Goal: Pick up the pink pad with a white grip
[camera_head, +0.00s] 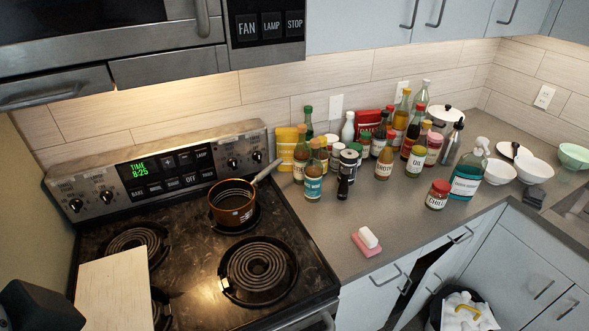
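The pink pad (367,244) lies flat on the grey counter, near its front edge and just right of the stove. Its white grip (368,237) stands up on top of it. Nothing touches the pad and its near side is open. Neither of my grippers can be made out in the head view. A dark, blocky shape cut off at the bottom left corner may be part of my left arm, but no fingers show there.
A copper pot (232,205) sits on a rear coil of the stove (190,240). A pale board (115,290) covers the front left. Behind the pad stand a chilli jar (437,196), a blue-green soap bottle (467,176) and several other bottles. A bin (463,312) stands below the counter.

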